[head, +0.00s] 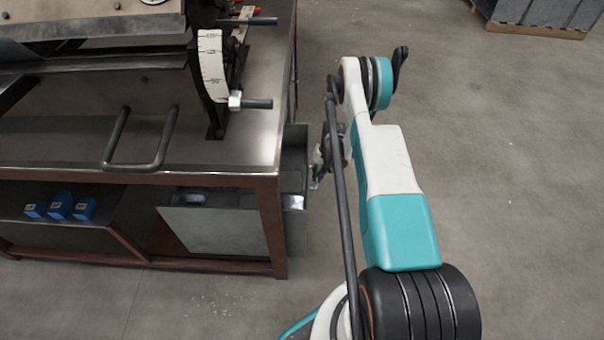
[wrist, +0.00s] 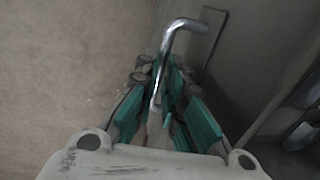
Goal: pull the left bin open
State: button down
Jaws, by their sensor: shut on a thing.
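A grey metal bin (head: 296,232) sits at the right end of the bench, its end standing out past the corner leg. I take it to be the left bin, though a second bin is not clearly told apart. My gripper (head: 317,172) is beside its outer face, partly hidden by my arm. In the wrist view, the grey bin face (wrist: 233,75) carries a bent bright metal handle (wrist: 182,27). My gripper (wrist: 172,105) has its teal fingers shut around the lower part of this handle. The fingertips' exact contact is partly hidden.
The steel workbench (head: 235,135) carries a forming machine with a white scale (head: 212,68) and a bar handle (head: 140,165). Small blue blocks (head: 60,207) lie on the shelf below. Open concrete floor (head: 500,180) lies to the right. A pallet (head: 530,28) stands far back.

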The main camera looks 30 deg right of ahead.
jog(key=s+d, duration=0.6)
jog(key=d, duration=0.3)
jog(key=s+d, duration=0.7)
jog(key=d, duration=0.3)
jog(key=c, duration=1.7)
grip_release()
jog(key=shift+w, duration=0.1)
jog(key=shift+r, duration=0.1)
jog(key=r, duration=0.4)
jog(key=d+r, duration=0.1)
jog(key=r, duration=0.2)
jog(key=s+r, duration=0.1)
jog(key=r, duration=0.3)
jog(key=shift+s+d+r, duration=0.1)
jog(key=shift+d+r, duration=0.2)
jog(key=shift+d, duration=0.1)
